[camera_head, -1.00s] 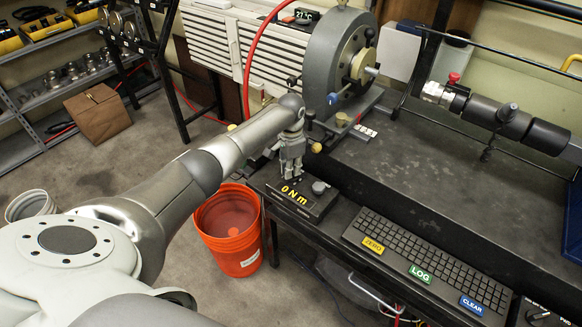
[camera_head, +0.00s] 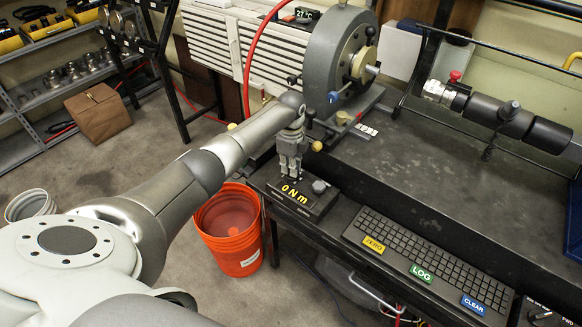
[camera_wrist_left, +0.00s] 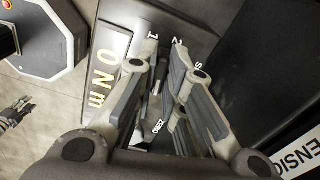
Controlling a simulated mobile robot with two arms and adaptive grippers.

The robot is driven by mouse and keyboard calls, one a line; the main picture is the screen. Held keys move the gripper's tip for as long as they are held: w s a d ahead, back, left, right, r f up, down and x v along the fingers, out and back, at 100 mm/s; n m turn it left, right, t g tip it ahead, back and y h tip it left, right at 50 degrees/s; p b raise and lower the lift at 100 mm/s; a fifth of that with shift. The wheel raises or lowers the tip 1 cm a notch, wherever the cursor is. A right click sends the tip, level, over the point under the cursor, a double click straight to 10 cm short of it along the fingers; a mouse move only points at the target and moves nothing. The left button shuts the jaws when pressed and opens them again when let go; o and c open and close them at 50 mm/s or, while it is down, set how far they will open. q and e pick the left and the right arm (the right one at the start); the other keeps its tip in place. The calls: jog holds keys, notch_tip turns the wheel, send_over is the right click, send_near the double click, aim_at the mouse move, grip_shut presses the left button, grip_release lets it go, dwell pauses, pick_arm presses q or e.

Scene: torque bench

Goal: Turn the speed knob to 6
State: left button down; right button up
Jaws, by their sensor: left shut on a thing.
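My left gripper (camera_head: 290,176) points down at the back left of the small black control box (camera_head: 321,206), which has a yellow "0 Nm" readout (camera_head: 296,195). In the left wrist view its fingers (camera_wrist_left: 160,105) are closed around a small dark part, taken to be the speed knob (camera_wrist_left: 158,82). Most of this knob is hidden by the fingers. White digits 1 and 2 show on the panel beside them; the pointer setting cannot be read. A grey round knob (camera_head: 319,186) stands free to the right of the readout. My right gripper is not in view.
A black keyboard (camera_head: 425,258) with ZERO, LOG and CLEAR keys lies right of the box. The grey round machine head (camera_head: 325,60) stands behind. An orange bucket (camera_head: 230,232) is on the floor at the left. The dark bench top (camera_head: 430,175) is largely clear.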

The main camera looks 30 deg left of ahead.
pick_arm(q)
jog(key=shift+w+r+m+b, duration=0.15)
jog(key=shift+m+b, duration=0.2)
jog(key=shift+m, duration=1.85)
jog(key=c, duration=1.5)
grip_release()
notch_tip(320, 180, up, 12)
jog(key=shift+f, duration=0.1)
